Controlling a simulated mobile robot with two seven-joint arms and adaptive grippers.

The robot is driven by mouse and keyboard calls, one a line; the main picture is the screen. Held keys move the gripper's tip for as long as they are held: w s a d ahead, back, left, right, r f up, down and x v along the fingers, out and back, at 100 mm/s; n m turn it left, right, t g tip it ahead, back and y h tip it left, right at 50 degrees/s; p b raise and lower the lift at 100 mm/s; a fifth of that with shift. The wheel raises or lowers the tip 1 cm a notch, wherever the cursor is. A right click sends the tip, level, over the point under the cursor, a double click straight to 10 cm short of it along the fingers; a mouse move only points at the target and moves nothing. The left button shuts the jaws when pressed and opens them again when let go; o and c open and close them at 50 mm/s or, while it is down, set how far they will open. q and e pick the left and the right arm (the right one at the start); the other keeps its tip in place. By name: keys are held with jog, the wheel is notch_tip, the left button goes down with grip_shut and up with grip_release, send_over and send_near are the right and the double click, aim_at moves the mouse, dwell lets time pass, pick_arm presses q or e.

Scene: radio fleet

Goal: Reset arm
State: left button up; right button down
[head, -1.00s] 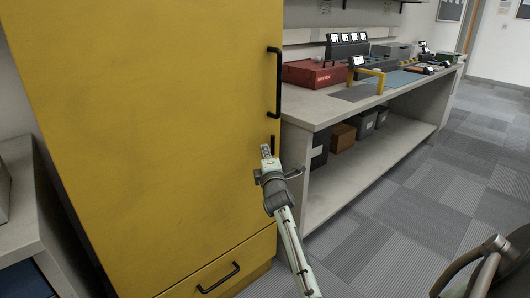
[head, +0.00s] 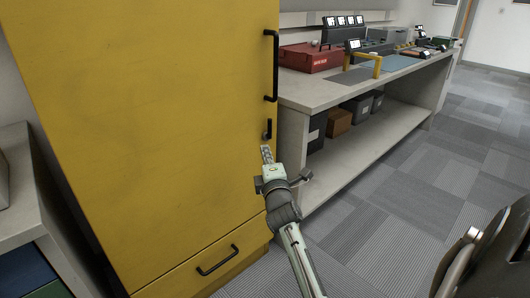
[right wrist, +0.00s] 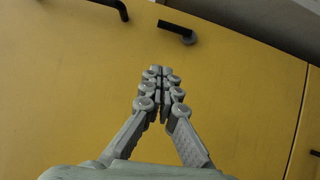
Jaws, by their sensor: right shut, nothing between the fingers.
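My right gripper (head: 266,154) is shut and empty in front of the yellow cabinet (head: 150,130), just below a small dark handle at the cabinet's right edge. In the right wrist view the closed fingers (right wrist: 160,78) point towards the yellow cabinet front (right wrist: 70,90), with the small handle (right wrist: 176,29) beyond the fingertips. I cannot tell if the fingertips touch the cabinet. My left gripper does not show in the head view.
The cabinet has a long black door handle (head: 271,66) and a drawer handle (head: 218,261). A grey bench (head: 310,92) to the right holds a red case (head: 309,58) and several devices; boxes (head: 338,122) sit on its lower shelf. Carpet (head: 400,215) to the right is open.

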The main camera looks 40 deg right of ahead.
jog(key=s+a+f+m+g+y, duration=0.1)
jog(key=s+a+f+m+g, duration=0.15)
jog(key=f, duration=0.45)
jog(key=s+a+f+m+g+y, duration=0.2)
jog(key=s+a+f, duration=0.15)
jog(key=f, duration=0.45)
jog(key=s+a+f+m+g+y, duration=0.1)
jog(key=s+a+f+m+g, duration=0.1)
jog(key=s+f, duration=0.35)
jog(key=s+a+f+m+g+y, duration=0.2)
jog(key=s+a+f+g, duration=0.1)
jog(key=s+f, duration=0.5)
jog(key=s+a+f+m+g+y, duration=0.1)
jog(key=s+a+f+m+g, duration=0.2)
jog(key=s+a+f, duration=0.3)
jog(key=s+f, duration=0.1)
jog(key=s, duration=0.3)
jog(key=shift+f+g+y, duration=0.35)
jog(key=shift+f+y, duration=0.05)
